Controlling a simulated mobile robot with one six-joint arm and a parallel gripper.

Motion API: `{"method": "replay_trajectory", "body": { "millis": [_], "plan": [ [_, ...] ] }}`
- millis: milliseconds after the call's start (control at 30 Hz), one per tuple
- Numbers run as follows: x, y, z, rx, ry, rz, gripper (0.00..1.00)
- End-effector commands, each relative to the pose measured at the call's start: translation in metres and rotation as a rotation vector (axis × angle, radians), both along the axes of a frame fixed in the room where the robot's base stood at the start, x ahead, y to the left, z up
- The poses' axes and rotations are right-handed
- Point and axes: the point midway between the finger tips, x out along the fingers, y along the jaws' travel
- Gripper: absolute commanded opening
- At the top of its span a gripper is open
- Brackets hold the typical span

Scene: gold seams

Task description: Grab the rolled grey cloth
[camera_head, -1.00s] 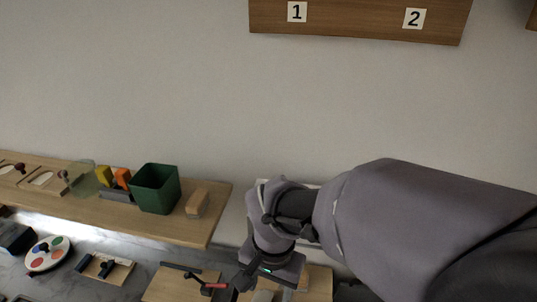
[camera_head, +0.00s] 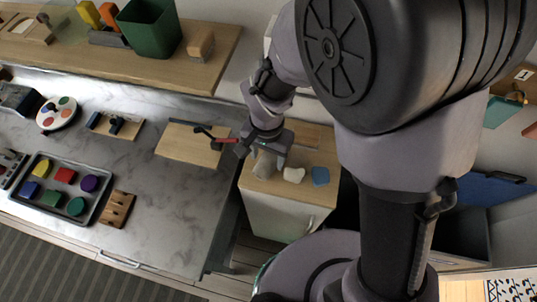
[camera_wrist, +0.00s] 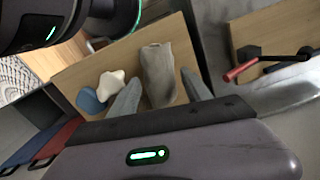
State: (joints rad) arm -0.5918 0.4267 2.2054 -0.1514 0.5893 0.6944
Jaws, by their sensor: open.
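The rolled grey cloth (camera_wrist: 157,68) lies on the wooden top of a small cabinet (camera_wrist: 88,65). In the wrist view it shows between the two fingers of my gripper (camera_wrist: 160,77), with a gap on each side. I cannot tell how far the fingertips are above the wood. In the head view my gripper (camera_head: 267,158) points down over the cabinet top (camera_head: 303,200), and the cloth (camera_head: 264,165) is partly hidden behind it. My gripper is open and holds nothing.
A white piece (camera_wrist: 111,84) and a blue piece (camera_wrist: 90,101) lie left of the cloth in the wrist view. A red-handled tool (camera_wrist: 240,69) lies on a board to the right. A marble counter (camera_head: 170,190) with a tray stands left in the head view.

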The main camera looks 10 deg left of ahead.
Motion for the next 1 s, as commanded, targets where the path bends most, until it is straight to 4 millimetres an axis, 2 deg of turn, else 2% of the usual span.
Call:
{"method": "replay_trajectory", "body": {
  "millis": [33,67,267,500,533,767,867,1000],
  "plan": [
    [-0.001,-0.001,-0.014,-0.001,0.002,-0.001,0.57],
    [0.0,0.0,-0.017,-0.001,0.002,-0.001,0.57],
    [0.0,0.0,-0.016,0.0,0.0,0.0,0.57],
    [0.0,0.0,-0.015,0.0,0.0,0.0,0.1],
    [0.0,0.0,-0.015,0.0,0.0,0.0,0.07],
    [-0.001,0.0,-0.014,0.0,0.0,0.0,0.07],
    [-0.004,0.0,-0.005,-0.001,0.001,0.001,0.07],
    [-0.004,0.0,0.017,0.001,-0.001,0.0,0.07]
  ]
}}
